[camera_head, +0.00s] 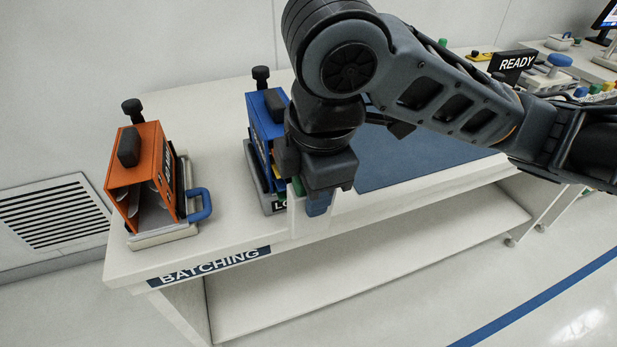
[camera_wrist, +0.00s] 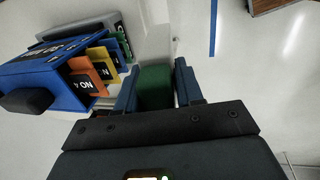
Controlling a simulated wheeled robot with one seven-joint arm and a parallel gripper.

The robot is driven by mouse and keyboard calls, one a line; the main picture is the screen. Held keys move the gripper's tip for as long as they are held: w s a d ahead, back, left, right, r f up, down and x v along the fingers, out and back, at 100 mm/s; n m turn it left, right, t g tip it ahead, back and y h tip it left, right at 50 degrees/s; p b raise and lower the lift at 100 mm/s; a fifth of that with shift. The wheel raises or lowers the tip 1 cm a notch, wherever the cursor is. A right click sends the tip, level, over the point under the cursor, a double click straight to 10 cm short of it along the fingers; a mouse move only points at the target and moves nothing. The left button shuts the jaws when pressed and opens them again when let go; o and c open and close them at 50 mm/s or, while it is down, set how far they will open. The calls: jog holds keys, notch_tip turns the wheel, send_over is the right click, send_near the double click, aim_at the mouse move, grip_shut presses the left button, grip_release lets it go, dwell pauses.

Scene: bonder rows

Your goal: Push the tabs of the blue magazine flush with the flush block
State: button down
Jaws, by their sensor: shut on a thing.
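The blue magazine (camera_head: 262,118) stands upright on the bench, partly hidden by my arm. In the wrist view the blue magazine (camera_wrist: 50,70) is at the left, with an orange tab (camera_wrist: 89,80), a yellow tab (camera_wrist: 103,62) and a green tab (camera_wrist: 118,46) sticking out by differing amounts. My gripper (camera_head: 319,204) is shut on the green grip of the flush block, in front of the magazine's open side. The flush block (camera_wrist: 157,45) has a pale face beyond the green part; it also shows in the head view (camera_head: 302,218). Contact with the tabs cannot be told.
An orange magazine (camera_head: 137,165) stands at the left on a pale base, near a blue handle (camera_head: 200,204). A blue mat (camera_head: 410,155) lies right of my gripper. The bench (camera_head: 215,235) is bare between the two magazines. A READY sign (camera_head: 513,62) is farther right.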

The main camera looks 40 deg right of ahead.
jog(key=shift+r, duration=0.1)
jog(key=p+v, duration=0.4)
jog(key=w+p+v, duration=0.1)
jog(key=p+v, duration=0.1)
jog(key=shift+d, duration=0.2)
dwell(0.4)
